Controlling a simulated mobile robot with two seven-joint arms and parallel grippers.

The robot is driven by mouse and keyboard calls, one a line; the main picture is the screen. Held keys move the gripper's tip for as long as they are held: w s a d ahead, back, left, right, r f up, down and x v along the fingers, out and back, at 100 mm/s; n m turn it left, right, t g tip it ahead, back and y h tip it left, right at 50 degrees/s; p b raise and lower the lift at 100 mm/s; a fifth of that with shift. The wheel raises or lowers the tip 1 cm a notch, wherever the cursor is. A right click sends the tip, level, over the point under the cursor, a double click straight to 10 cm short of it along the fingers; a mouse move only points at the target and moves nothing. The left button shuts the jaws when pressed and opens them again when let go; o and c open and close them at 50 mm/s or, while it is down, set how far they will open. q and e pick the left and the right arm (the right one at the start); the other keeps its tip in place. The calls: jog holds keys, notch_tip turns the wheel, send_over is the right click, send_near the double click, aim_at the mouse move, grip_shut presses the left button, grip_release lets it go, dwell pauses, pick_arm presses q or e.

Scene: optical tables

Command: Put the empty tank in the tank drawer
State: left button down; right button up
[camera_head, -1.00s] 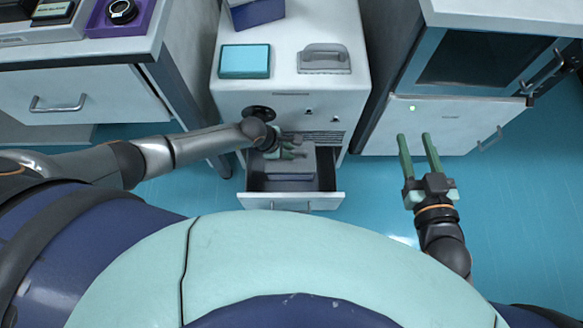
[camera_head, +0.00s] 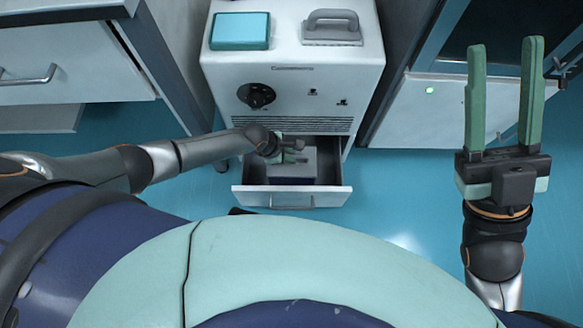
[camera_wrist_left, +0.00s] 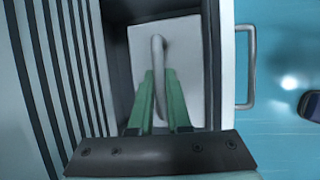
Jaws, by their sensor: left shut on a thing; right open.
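The tank (camera_head: 293,165) is a pale grey box with a raised handle, and it sits within the open tank drawer (camera_head: 340,196) at the bottom of the white cabinet. My left gripper (camera_head: 290,148) is shut on its handle from above. In the left wrist view the green fingers (camera_wrist_left: 158,85) close on either side of the tank's handle (camera_wrist_left: 157,50), inside the drawer walls. I cannot tell whether the tank's underside touches the drawer floor. My right gripper (camera_head: 505,45) is open and empty, raised over the floor at the right.
The white cabinet (camera_head: 290,90) has a dark knob (camera_head: 256,95) and vents above the drawer. On its top are a teal-topped box (camera_head: 240,30) and a grey piece with a handle (camera_head: 332,28). Drawer units flank it on both sides. The blue floor before it is clear.

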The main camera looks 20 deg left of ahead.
aim_at(275, 167)
pick_arm(q)
notch_tip(275, 167, down, 10)
jog(key=b, duration=0.6)
jog(key=shift+r, duration=0.35)
pick_arm(e)
notch_tip(275, 167, down, 8)
jog(key=a, duration=0.1)
jog(key=shift+w+g, duration=0.25)
jog(key=shift+g, duration=0.05)
jog(key=shift+r, duration=0.1)
pick_arm(q)
jog(key=c, duration=0.9)
grip_release()
jog(key=shift+o, duration=0.2)
jog(key=p+v, duration=0.8)
jog(key=v, duration=0.2)
jog(key=shift+s+a+r, duration=0.1)
jog(key=shift+r, duration=0.2)
jog(key=shift+s+a+r+p, duration=0.2)
jog(key=shift+r+p, duration=0.2)
jog(key=shift+r, duration=0.15)
pick_arm(e)
notch_tip(275, 167, up, 10)
jog(key=d, duration=0.1)
jog(key=shift+s+d+t, duration=0.15)
jog(key=shift+s+t, duration=0.1)
jog(key=shift+t, duration=0.15)
